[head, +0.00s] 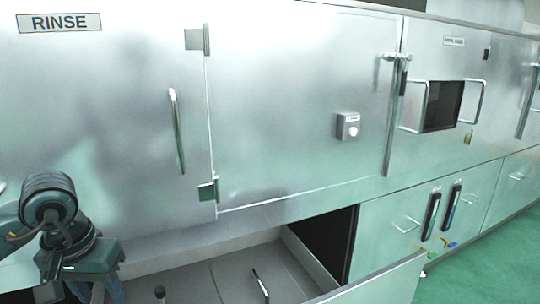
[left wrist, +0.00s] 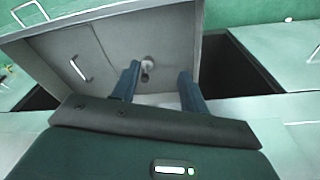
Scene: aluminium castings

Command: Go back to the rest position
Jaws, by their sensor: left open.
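My left gripper (head: 95,292) is at the lower left of the head view, pointing down, with its fingertips cut off by the frame edge. In the left wrist view its two blue fingers (left wrist: 160,88) are spread apart with nothing held between them. It is over or close to an open drawer (left wrist: 120,50). A small round knob (left wrist: 147,70) inside the drawer shows between the fingers in that view, and I cannot tell how far below them it is. My right gripper is in neither view.
The pulled-out drawer (head: 330,297) juts from the steel cabinet, with a bar handle (head: 260,285) inside. Above it are large closed doors, one with a long handle (head: 177,130), and a RINSE sign (head: 59,22). Green floor (head: 490,262) is clear at the right.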

